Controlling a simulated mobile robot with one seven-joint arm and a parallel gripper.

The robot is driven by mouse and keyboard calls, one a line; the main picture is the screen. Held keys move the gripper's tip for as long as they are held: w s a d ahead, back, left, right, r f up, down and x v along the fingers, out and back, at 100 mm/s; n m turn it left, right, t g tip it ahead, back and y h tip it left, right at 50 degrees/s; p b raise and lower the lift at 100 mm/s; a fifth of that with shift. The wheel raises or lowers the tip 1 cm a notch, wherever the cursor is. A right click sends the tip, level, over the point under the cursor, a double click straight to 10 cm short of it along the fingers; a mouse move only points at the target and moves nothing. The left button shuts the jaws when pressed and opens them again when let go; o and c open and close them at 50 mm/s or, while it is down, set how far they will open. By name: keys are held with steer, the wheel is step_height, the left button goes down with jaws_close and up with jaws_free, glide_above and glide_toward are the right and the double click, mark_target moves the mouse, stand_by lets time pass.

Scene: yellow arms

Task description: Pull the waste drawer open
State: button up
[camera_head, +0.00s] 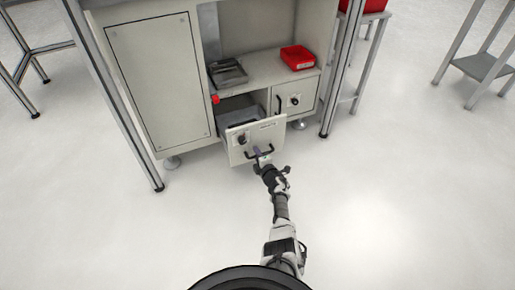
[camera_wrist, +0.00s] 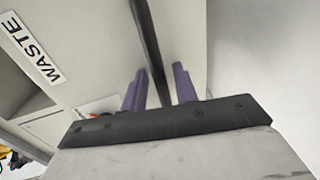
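The waste drawer (camera_head: 253,142) is a pale front panel on the lower part of the grey cabinet. It stands out from the cabinet, and its open inside shows behind the front. A white WASTE label (camera_wrist: 33,48) shows on its front in the wrist view. Its dark bar handle (camera_wrist: 146,38) runs between the two purple fingers of my gripper (camera_wrist: 158,86). In the head view my gripper (camera_head: 263,160) is at the handle, in front of the drawer.
A closed small door (camera_head: 296,98) with a dark handle is right of the drawer. A red bin (camera_head: 298,57) and a dark grey tray (camera_head: 227,72) sit on the shelf above. A metal frame leg (camera_head: 343,70) stands at right. The floor (camera_head: 390,190) in front is clear.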

mark_target(255, 131)
steer(key=shift+o, duration=0.6)
step_height(255, 131, up, 7)
steer(key=p, duration=0.5)
steer(key=shift+w+d+f, duration=0.1)
steer(key=shift+w, duration=0.05)
steer(key=o, duration=1)
step_height(255, 131, up, 5)
steer(key=p, duration=0.4)
steer(key=shift+f, duration=0.15)
step_height(255, 131, up, 5)
steer(key=p, duration=0.3)
steer(key=shift+f+p, duration=0.1)
steer(key=shift+p, duration=0.2)
steer(key=shift+c, duration=0.3)
step_height(255, 131, up, 3)
steer(key=shift+r+p, duration=0.2)
steer(key=shift+p, duration=0.6)
steer(key=c, duration=1.1)
steer(key=shift+o, duration=0.2)
steer(key=shift+r+p, duration=0.15)
steer(key=shift+p, duration=0.2)
